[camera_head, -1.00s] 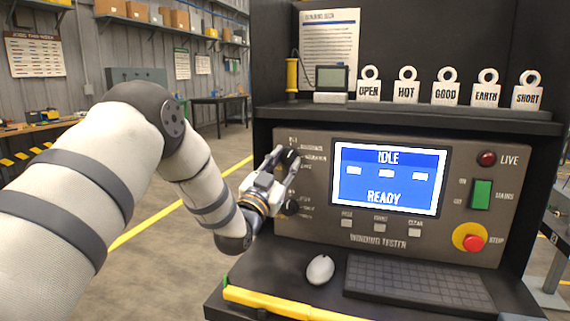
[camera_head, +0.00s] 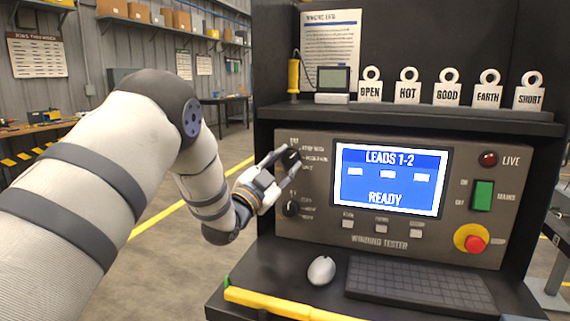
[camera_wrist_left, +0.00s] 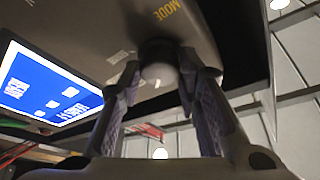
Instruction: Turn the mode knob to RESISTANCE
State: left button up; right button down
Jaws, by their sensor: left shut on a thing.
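The mode knob (camera_head: 291,158) is the upper dark knob on the left of the winding tester's panel (camera_head: 390,238). My left gripper (camera_head: 287,162) is shut on it, coming in from the left. In the left wrist view the knob (camera_wrist_left: 159,62) sits between my two fingers, under the yellow word MODE. The small position labels beside the knob are too blurred to read surely. The screen (camera_head: 389,179) reads LEADS 1-2 and READY. My right gripper is not in view.
A second dark knob (camera_head: 291,208) sits just below. A green mains switch (camera_head: 482,195) and a red stop button (camera_head: 474,243) are on the panel's right. A mouse (camera_head: 321,270) and keyboard (camera_head: 420,284) lie on the shelf below. Tags stand on the ledge above.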

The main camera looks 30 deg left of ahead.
pick_arm(q)
jog(key=o, duration=1.1)
jog(key=shift+o, duration=0.2)
jog(key=v, duration=1.2)
jog(key=shift+f, duration=0.1)
